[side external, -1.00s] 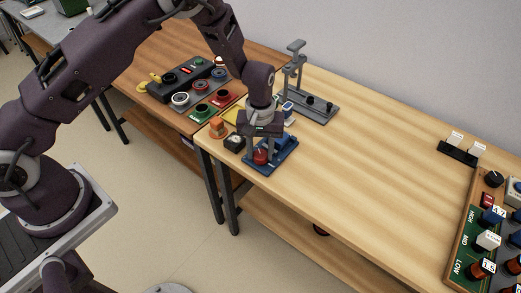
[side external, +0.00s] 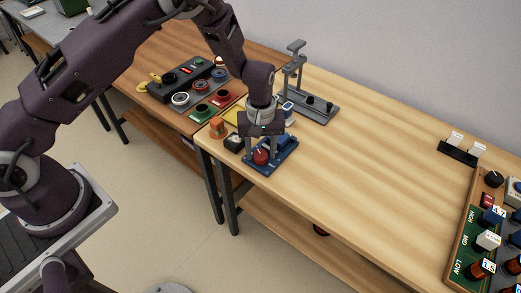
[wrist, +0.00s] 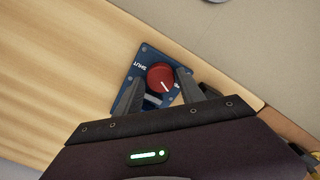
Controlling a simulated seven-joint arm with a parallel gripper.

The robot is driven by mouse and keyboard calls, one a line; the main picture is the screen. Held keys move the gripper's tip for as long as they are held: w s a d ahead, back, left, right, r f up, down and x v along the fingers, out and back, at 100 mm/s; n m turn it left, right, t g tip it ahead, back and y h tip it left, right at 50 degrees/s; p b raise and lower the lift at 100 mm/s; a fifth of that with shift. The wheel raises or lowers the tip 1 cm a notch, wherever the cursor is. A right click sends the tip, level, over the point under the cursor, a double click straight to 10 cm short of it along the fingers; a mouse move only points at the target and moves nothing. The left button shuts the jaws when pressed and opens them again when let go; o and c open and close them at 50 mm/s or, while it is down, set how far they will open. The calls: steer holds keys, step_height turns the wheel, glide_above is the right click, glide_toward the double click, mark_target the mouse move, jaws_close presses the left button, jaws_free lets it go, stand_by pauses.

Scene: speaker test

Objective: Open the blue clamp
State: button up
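The blue clamp (side external: 284,157) is a blue plate with a round red knob (side external: 261,157) near the front corner of the wooden table. In the wrist view the red knob (wrist: 160,77) has a white pointer line, and the word SHUT is printed on the blue plate (wrist: 137,66) beside it. My gripper (side external: 266,156) points down over the clamp. In the wrist view its two fingers (wrist: 157,90) are apart, one on each side near the knob. I cannot tell whether either finger touches it. The gripper hides part of the clamp.
A grey stand (side external: 312,104) is behind the clamp. An orange piece (side external: 217,127) and a black box (side external: 234,143) are close on the left. A panel with knobs (side external: 480,240) is at far right. The middle of the table is clear.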

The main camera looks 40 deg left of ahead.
mark_target(261, 154)
step_height(261, 154, up, 7)
steer(key=shift+r, duration=0.2)
steer(key=s+a+r+m+t+h, duration=0.15)
steer(key=s+r, duration=0.35)
steer(key=r, duration=0.5)
steer(key=s+a+r+m+t, duration=0.15)
steer(key=s+r, duration=0.25)
steer(key=r, duration=0.6)
steer(key=s+a+r+m+t, duration=0.1)
steer(key=s+a+r+m, duration=0.1)
steer(key=s, duration=0.7)
steer(key=s+a+r+m+t+y, duration=0.1)
steer(key=s+a+r+m, duration=0.2)
steer(key=s, duration=0.7)
steer(key=shift+m+t, duration=0.3)
